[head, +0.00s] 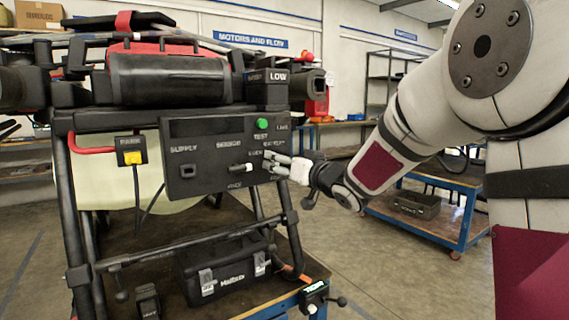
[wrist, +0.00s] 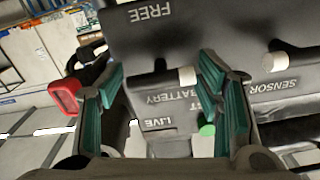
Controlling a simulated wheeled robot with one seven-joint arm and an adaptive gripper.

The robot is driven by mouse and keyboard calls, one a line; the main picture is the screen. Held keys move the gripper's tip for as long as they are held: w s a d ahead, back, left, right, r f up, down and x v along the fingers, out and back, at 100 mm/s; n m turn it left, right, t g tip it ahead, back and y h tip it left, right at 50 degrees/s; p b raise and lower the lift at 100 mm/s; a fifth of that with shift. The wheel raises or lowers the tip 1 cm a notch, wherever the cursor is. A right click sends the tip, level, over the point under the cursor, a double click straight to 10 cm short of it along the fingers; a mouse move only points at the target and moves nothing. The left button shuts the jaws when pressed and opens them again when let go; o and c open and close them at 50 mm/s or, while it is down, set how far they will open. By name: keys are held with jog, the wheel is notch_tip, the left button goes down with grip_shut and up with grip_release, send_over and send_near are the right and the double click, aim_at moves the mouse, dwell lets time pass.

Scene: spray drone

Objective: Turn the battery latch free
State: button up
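My gripper (head: 278,166) is at the right side of the dark control panel (head: 215,185) in the head view. In the wrist view my gripper (wrist: 162,75) is open, its two teal-padded fingers apart in front of the panel. The battery latch (wrist: 187,76) seems to be the small white-ended part between the fingers, beside the upside-down BATTERY label; the right finger is very close to it. I cannot tell whether they touch. The FREE label (wrist: 150,12) is above it and the LIVE label (wrist: 153,122) below. In the head view my fingers largely hide the latch.
A second white-ended lever (wrist: 273,62) is beside the SENSOR label. A green button (head: 262,124) is on the panel by TEST. The drone frame carries a dark tank (head: 168,78) above. A black case (head: 222,268) is below. A blue cart (head: 440,205) stands behind my arm.

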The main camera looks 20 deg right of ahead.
jog(key=c, duration=0.7)
jog(key=shift+c, duration=0.2)
jog(key=shift+n+b, duration=0.3)
jog(key=shift+n, duration=0.1)
jog(key=n+b, duration=0.1)
jog(key=n, duration=0.1)
jog(key=shift+n+b, duration=0.4)
jog(key=n+b, duration=0.2)
jog(key=n, duration=0.1)
jog(key=shift+n, duration=0.3)
jog(key=n+b, duration=0.4)
jog(key=n, duration=0.2)
jog(key=shift+b, duration=0.35)
jog(key=n+b, duration=0.2)
jog(key=n, duration=0.2)
jog(key=shift+b, duration=0.3)
jog(key=shift+r+n, duration=0.1)
jog(key=shift+n, duration=0.4)
jog(key=o, duration=1.1)
